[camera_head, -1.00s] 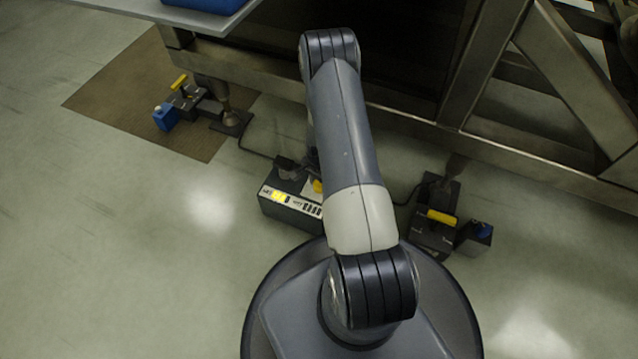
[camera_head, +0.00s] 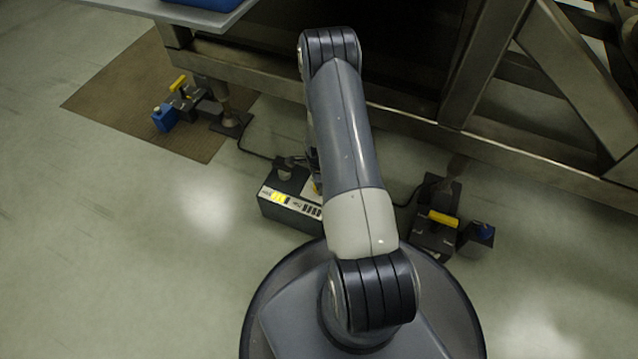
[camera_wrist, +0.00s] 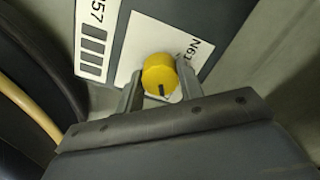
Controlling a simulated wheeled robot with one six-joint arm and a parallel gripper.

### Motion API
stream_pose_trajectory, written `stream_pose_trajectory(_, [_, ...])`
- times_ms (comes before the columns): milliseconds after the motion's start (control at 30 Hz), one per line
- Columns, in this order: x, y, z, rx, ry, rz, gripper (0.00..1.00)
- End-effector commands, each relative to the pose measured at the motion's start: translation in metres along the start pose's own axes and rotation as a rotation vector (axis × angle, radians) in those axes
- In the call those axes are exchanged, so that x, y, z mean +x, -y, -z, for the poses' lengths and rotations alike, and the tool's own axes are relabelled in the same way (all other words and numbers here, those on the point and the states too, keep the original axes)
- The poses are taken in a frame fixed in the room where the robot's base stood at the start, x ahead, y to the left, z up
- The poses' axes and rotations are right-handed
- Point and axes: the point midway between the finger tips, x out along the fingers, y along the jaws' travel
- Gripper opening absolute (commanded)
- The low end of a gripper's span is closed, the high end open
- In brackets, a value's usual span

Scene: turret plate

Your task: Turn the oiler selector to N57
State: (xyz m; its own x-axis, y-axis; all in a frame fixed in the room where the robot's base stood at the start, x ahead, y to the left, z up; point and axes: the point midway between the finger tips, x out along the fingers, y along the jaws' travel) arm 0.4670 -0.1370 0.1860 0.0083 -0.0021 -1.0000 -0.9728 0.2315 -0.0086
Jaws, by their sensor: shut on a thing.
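The oiler selector is a round yellow knob (camera_wrist: 160,70) on a white label plate (camera_wrist: 130,62) of a dark grey box. A short dark mark shows on the knob's lower part in the wrist view, toward my palm. "N61" is printed right of the knob; a label ending in "57" (camera_wrist: 96,15) lies upper left, above dark bars. My gripper (camera_wrist: 160,84) is shut on the knob, one finger on each side. In the head view the box (camera_head: 288,208) stands on the floor, and my arm hides most of the knob and my gripper.
A unit with a yellow handle (camera_head: 443,218) stands right of the box, a similar one (camera_head: 180,85) on a brown mat (camera_head: 110,110) at upper left. Dark cables run from the box. A metal frame (camera_head: 500,152) crosses behind. Floor at left is clear.

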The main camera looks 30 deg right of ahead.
Motion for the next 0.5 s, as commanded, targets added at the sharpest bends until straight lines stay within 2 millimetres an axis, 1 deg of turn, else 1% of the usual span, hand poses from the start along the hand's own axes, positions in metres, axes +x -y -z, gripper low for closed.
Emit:
stream_pose_trajectory(433, [-0.0006, 0.0008, 0.0007, 0.012, 0.0, 0.002, 0.13])
stream_pose_trajectory(467, [-0.0006, 0.0008, 0.0007, 0.012, 0.0, 0.002, 0.37])
stream_pose_trajectory(500, [-0.0006, 0.0008, 0.0007, 0.012, 0.0, 0.002, 0.41])
